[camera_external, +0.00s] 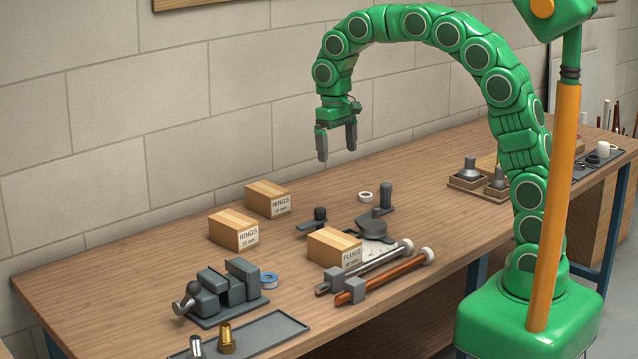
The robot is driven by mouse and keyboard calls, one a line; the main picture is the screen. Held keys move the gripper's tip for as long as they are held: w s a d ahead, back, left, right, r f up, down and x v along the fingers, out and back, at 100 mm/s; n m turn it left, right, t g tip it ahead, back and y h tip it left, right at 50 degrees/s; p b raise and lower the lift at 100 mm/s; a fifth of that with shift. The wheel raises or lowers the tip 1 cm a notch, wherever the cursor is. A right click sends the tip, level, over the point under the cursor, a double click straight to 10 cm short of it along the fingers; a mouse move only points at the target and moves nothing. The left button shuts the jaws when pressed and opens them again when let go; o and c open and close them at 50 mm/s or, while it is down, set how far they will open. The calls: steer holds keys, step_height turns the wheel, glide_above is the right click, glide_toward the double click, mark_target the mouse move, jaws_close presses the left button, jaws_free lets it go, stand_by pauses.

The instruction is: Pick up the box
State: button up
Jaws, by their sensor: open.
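Three small cardboard boxes with printed labels stand on the wooden workbench. One box marked RINGS (268,198) is at the back by the wall. A second box marked RINGS (233,230) is just in front and to the left of it. A box marked PLUGS (334,247) stands further forward and right, beside some tools. My gripper (337,156) hangs above the back of the bench, fingers pointing down.
A grey vise (224,292) and a dark tray (262,334) with fittings are at the front left. Two clamps, one orange-barred (395,275), lie right of the PLUGS box. A dark bender-like tool (374,222) stands behind it. The bench's left end is clear.

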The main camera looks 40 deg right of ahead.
steer(key=w+a+f, duration=0.6)
steer(key=w+a, duration=0.4)
glide_above(233, 218)
steer(key=shift+n+t, duration=0.3)
steer(key=shift+t, duration=0.1)
steer(key=f, duration=0.8)
steer(key=shift+s+d, duration=0.1)
steer(key=shift+d, duration=0.15)
steer(key=shift+a+f, duration=0.2)
steer(key=shift+f, duration=1.8)
steer(key=shift+a+f, duration=0.15)
steer(key=shift+f, duration=1.85)
steer(key=shift+c, duration=0.3)
steer(key=c, duration=1)
steer(key=shift+r, duration=0.15)
